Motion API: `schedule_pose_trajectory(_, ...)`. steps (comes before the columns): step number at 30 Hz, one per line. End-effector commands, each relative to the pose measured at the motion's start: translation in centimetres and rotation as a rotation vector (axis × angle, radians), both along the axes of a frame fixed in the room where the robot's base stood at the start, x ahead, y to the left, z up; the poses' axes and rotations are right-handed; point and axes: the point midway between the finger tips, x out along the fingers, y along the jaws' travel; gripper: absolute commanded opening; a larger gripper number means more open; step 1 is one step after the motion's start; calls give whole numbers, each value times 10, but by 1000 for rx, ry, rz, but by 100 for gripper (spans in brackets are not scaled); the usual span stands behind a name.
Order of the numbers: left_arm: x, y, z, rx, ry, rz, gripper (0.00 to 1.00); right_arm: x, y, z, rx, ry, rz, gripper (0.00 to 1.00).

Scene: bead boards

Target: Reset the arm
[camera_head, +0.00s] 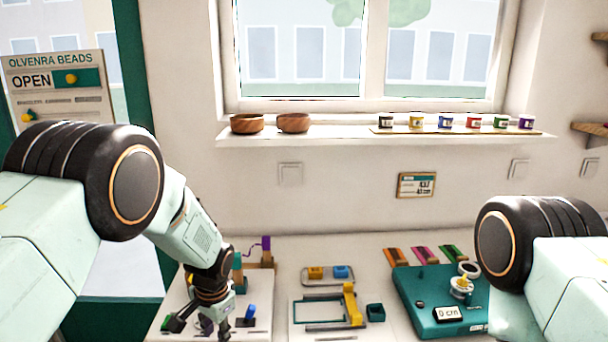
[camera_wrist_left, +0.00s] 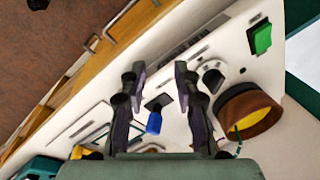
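My left arm comes in from the left in the head view and reaches down over a white board (camera_head: 258,331) at the lower left. My left gripper (camera_head: 208,325) is low over that board, pointing down. In the left wrist view the two dark fingers of this gripper (camera_wrist_left: 158,73) stand apart with nothing held between them. A blue lever (camera_wrist_left: 154,122) on the board shows between the fingers; it also shows in the head view (camera_head: 250,312), just right of the gripper. My right arm shows at the right edge of the head view; its gripper is out of view.
A green block (camera_wrist_left: 262,38) and a round brown part with a yellow face (camera_wrist_left: 255,112) are on the board. A white board with a yellow piece (camera_head: 352,304) and a teal device (camera_head: 415,300) stand to the right. Bowls and small jars line the windowsill (camera_head: 345,134).

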Motion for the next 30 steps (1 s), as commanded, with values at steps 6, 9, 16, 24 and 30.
schedule_pose_trajectory(6, -62, 6, -84, -106, -93, 160, 31, 0, 0, -21, 0, 1, 0, 0)
schedule_pose_trajectory(9, -102, 11, -117, -147, -121, 243, 31, 0, 0, -32, 0, 1, 0, 0)
schedule_pose_trajectory(16, -220, 24, -175, -202, -135, 440, 31, 0, 0, -63, 0, 0, 0, 0)
schedule_pose_trajectory(24, -371, 36, -206, -165, 27, 583, 31, -1, 0, -103, 0, 1, 0, 0)
schedule_pose_trajectory(30, -399, 37, -223, -152, 87, 604, 31, -1, 0, -117, 0, 1, 0, 0)
